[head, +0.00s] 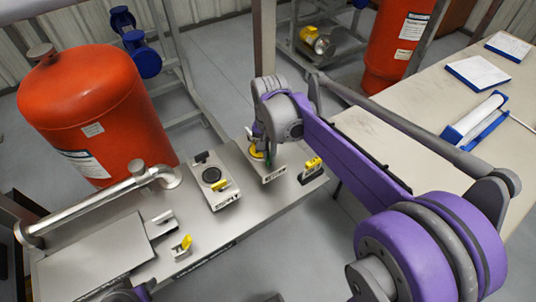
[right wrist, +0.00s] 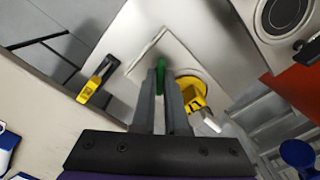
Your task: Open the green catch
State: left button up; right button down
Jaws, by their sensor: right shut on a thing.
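The green catch (right wrist: 160,66) shows in the right wrist view, between the tips of my right gripper (right wrist: 162,82). The gripper is shut on it, and the fingers hide part of it. In the head view my right gripper (head: 264,152) reaches down over the far-right plate (head: 272,176) on the steel bench, and the catch is mostly hidden there. A round yellow part with a yellow block (right wrist: 192,94) sits just right of the fingers in the wrist view. My left gripper is not in view.
A plate with a black round port (head: 211,175) and a yellow-and-black block (head: 312,168) flank the gripper. A red tank (head: 95,110) and steel pipe (head: 95,203) stand left. A beige table (head: 400,135) lies right. A small yellow-tabbed bracket (head: 182,247) is nearer.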

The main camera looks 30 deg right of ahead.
jog(key=m, duration=0.3)
dwell(0.4)
jog(key=shift+m, duration=0.3)
jog(key=shift+m, duration=1.7)
jog(key=c, duration=0.9)
grip_release()
jog(key=shift+m, duration=0.3)
jog(key=shift+c, duration=0.2)
